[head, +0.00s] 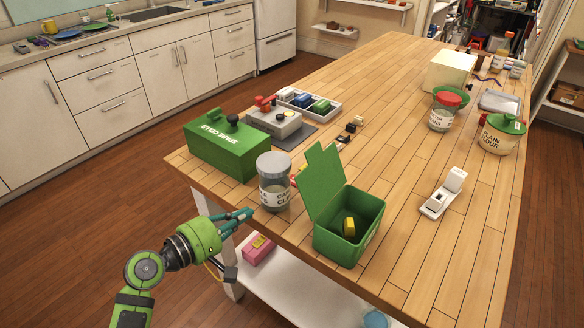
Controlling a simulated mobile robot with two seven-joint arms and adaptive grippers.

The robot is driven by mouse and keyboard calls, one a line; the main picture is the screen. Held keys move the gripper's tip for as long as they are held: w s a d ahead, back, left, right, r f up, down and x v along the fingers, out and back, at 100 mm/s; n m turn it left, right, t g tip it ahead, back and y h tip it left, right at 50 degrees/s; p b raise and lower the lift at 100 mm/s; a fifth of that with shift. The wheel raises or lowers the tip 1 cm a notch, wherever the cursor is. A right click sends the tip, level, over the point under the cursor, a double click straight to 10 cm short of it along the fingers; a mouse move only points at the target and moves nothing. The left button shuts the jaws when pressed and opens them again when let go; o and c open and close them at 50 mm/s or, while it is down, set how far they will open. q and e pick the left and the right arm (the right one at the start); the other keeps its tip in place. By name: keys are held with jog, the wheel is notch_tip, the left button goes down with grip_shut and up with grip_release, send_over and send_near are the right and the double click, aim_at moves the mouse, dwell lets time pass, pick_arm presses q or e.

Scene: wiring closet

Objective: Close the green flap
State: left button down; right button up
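The green flap (324,184) is the raised lid of an open green box (337,245) near the front edge of the wooden table. It stands up at the box's left side, leaning slightly back. A yellow object (349,228) lies inside the box. My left gripper (249,214) is off the table's front left edge, left of the box and apart from the flap, close to a grey-lidded jar. Its fingertips look near each other, but I cannot tell whether it is open or shut. Nothing shows held in it. My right gripper is not in view.
The grey-lidded jar (274,184) stands between my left gripper and the flap. A closed green "spare cells" box (227,149) is behind it.

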aim_at(285, 168)
pick_arm(q)
notch_tip(285, 168, up, 10)
jog(key=d+n+t+h, duration=0.1)
jog(key=h, duration=0.2)
jog(key=p+x, duration=0.1)
jog(key=x, duration=0.2)
jog(key=p+x, duration=0.1)
jog(key=x, duration=0.3)
jog(key=r+p+x, duration=0.1)
jog(key=x, duration=0.2)
jog(key=shift+s+d, duration=0.1)
jog(key=shift+d, duration=0.25)
jog(key=shift+s+d+r+p, duration=0.25)
jog(key=shift+s+d+p, duration=0.35)
jog(key=shift+s+d+r+p, duration=0.3)
jog(key=shift+s+d+p, duration=0.25)
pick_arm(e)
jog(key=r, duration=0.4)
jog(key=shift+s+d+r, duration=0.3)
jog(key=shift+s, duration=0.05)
pick_arm(q)
jog(key=shift+r, duration=0.1)
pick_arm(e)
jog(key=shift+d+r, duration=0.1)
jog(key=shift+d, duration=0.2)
